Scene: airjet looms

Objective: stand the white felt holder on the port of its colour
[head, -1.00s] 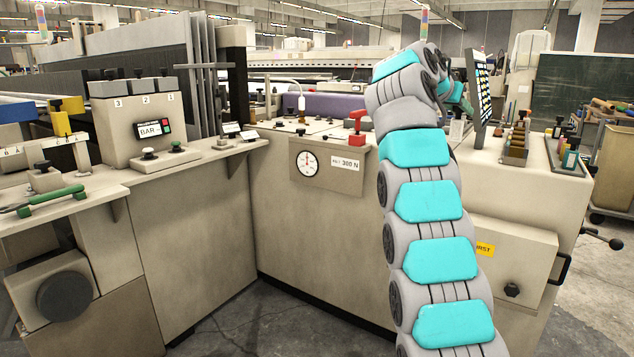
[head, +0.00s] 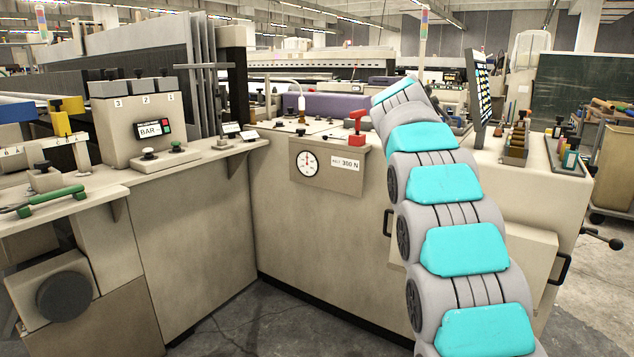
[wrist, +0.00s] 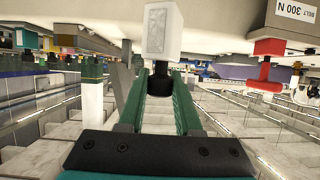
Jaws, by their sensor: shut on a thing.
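In the wrist view my gripper (wrist: 160,95) has its two green fingers closed on a black knob-like part. A white block with a grey textured face, which looks like the white felt holder (wrist: 162,30), stands beyond the fingertips at this black part. In the head view my gripper and the holder are hidden behind my arm. I cannot make out a white port in either view.
A red handle (head: 357,125) stands on the middle console (head: 320,220), by a round gauge (head: 307,163). It also shows in the wrist view (wrist: 265,72). A dark screen (head: 478,85) and several small coloured pieces (head: 570,150) are on the right. A green handle (head: 50,200) lies left.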

